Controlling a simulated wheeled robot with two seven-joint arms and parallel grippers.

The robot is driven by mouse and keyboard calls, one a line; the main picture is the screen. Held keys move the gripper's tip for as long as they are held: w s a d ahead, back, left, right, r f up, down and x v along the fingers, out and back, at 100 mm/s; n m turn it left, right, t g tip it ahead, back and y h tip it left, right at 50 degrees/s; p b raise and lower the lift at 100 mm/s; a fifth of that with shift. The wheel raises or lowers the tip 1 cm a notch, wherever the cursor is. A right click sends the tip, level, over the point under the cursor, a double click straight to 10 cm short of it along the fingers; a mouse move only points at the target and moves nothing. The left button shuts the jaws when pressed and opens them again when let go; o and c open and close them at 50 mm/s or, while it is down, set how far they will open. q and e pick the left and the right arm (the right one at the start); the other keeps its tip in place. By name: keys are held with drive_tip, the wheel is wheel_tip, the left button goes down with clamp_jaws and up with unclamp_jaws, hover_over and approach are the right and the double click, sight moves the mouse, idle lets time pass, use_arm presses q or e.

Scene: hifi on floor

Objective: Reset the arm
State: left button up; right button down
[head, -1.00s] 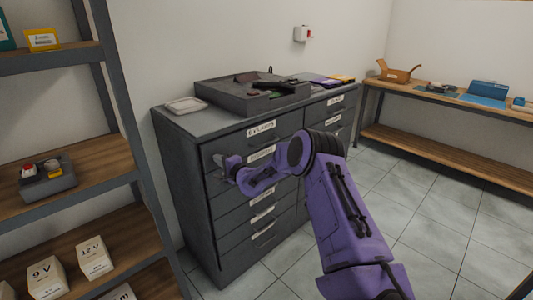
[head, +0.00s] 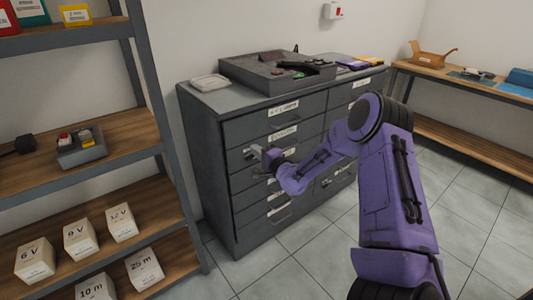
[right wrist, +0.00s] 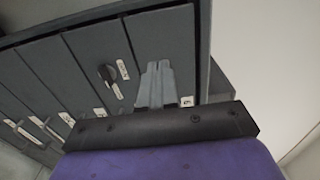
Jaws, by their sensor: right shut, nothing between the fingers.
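My right arm is purple and reaches from the lower right toward the grey drawer cabinet (head: 222,190) in the head view. My right gripper (head: 262,158) is in front of the cabinet's drawer fronts, at mid height. In the right wrist view its grey fingers (right wrist: 157,85) lie together, with nothing between them. Drawer fronts with white labels and dark handles (right wrist: 107,75) show beyond the fingers. I cannot tell whether the fingertips touch a drawer. My left gripper is not in view.
A shelf rack (head: 172,130) on the left holds several white boxes (head: 80,240) and a small grey button box (head: 82,148). A dark tray (head: 245,75) and a white dish (head: 210,82) stand on the cabinet. A wooden bench (head: 440,78) is at right. Floor tiles (head: 300,265) are clear.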

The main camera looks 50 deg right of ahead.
drive_tip(key=s+a+f+n+g+h, duration=0.1)
drive_tip(key=s+a+f+n+g, duration=0.7)
drive_tip(key=s+a+f, duration=0.75)
drive_tip(key=s+a+f+n+g, duration=0.2)
drive_tip(key=s+f, duration=0.4)
drive_tip(key=s, duration=0.5)
drive_tip(key=s+a+f+n+g, duration=0.2)
drive_tip(key=s+a+f+g, duration=0.2)
drive_tip(key=s+f, duration=0.3)
drive_tip(key=s, duration=0.5)
drive_tip(key=shift+n+g, duration=0.3)
drive_tip(key=shift+n, duration=0.1)
